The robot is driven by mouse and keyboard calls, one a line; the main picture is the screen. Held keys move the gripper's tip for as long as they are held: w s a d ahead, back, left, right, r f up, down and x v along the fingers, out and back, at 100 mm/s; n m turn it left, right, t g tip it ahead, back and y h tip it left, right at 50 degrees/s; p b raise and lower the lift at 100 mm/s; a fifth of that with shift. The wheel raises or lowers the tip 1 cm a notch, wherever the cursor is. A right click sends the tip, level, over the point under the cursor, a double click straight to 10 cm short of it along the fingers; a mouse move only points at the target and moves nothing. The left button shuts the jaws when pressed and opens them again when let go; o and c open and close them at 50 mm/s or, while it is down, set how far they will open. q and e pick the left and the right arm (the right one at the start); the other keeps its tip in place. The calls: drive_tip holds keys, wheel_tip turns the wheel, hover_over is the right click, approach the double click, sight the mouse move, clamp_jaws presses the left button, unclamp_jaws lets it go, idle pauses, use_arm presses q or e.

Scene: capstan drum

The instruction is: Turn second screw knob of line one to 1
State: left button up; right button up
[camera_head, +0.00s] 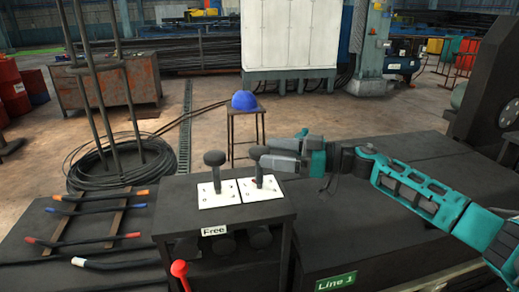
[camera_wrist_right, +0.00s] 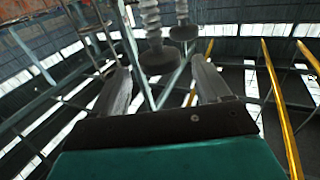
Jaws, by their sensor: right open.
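Two dark screw knobs with round heads stand upright on white plates on a dark box: the left knob (camera_head: 215,172) and the right, second knob (camera_head: 257,165). My right gripper (camera_head: 272,155) comes in from the right at the height of the second knob's head. In the right wrist view my right gripper (camera_wrist_right: 158,72) is open. The nearer knob (camera_wrist_right: 160,58) shows at the gap between its fingertips, with the farther knob (camera_wrist_right: 183,32) beyond. I cannot tell whether a finger touches the knob. The plate's markings are too small to read. My left gripper is not in view.
The box has a "Free" label (camera_head: 214,230), and a green "Line 1" sign (camera_head: 335,282) is at lower right. A red-headed lever (camera_head: 179,268) stands in front. A blue helmet (camera_head: 244,100) lies on a stool behind. Coiled cable (camera_head: 115,165) is at left.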

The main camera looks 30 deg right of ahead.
sight(260, 148)
drive_tip(key=shift+x, duration=2)
drive_tip(key=shift+c, duration=0.2)
drive_tip(key=c, duration=0.9)
